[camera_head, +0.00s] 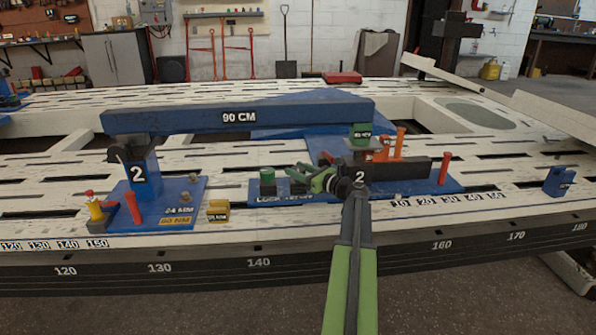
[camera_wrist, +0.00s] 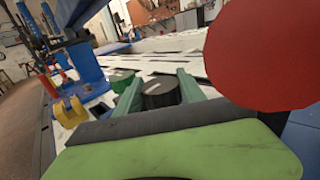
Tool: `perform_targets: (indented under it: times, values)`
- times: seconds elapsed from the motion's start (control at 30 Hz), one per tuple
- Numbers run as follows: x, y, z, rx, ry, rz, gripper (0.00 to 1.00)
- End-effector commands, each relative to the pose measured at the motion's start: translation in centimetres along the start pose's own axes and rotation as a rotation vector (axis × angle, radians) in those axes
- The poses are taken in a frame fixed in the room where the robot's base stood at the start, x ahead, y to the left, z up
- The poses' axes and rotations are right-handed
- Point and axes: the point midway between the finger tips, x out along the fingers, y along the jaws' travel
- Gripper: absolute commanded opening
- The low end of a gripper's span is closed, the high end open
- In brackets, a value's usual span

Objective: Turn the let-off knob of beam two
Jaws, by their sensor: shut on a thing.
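Beam two is a long blue bar (camera_head: 190,118) marked "90 CM", spanning from a left post (camera_head: 140,178) marked 2 to a right block marked 2 (camera_head: 360,174). On the blue base plate (camera_head: 388,192) a green knob (camera_head: 267,174) stands beside a dark knob (camera_head: 297,187), above partly readable lettering starting with "LOCK". My gripper (camera_head: 308,178) reaches in from the right at the dark knob. In the wrist view, my gripper's green fingers (camera_wrist: 158,86) are shut around the dark round knob (camera_wrist: 160,94), with a pale mark on top. The green knob (camera_wrist: 121,80) is just left of it.
A yellow block (camera_head: 218,211) and red and yellow pegs (camera_head: 94,208) are at left. Orange posts (camera_head: 399,143) and a red-orange peg (camera_head: 445,167) stand right of my gripper. A large red disc (camera_wrist: 265,50) fills the wrist view's upper right. The beam passes above.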

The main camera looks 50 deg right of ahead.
Motion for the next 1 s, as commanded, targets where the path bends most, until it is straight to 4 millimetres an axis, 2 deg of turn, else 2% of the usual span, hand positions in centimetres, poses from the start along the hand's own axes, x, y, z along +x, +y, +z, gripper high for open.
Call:
perform_targets:
  times: [0.07, 0.1, 0.23, 0.5, 0.63, 0.77, 1.0]
  values:
    - [-0.1, -0.1, 0.0, 0.0, 0.001, -0.001, 0.06]
    - [-0.1, -0.1, 0.0, 0.0, 0.001, -0.001, 0.52]
    - [-0.1, -0.1, 0.0, 0.0, 0.0, -0.001, 0.69]
    - [-0.1, 0.0, 0.0, 0.0, 0.0, 0.0, 0.69]
    - [-1.1, 0.0, 0.0, 0.0, 0.0, -0.002, 0.69]
    - [-4.0, 0.1, 0.0, 0.0, 0.0, -0.004, 0.69]
    - [-10.9, 0.1, 0.0, 0.0, 0.0, -0.004, 0.69]
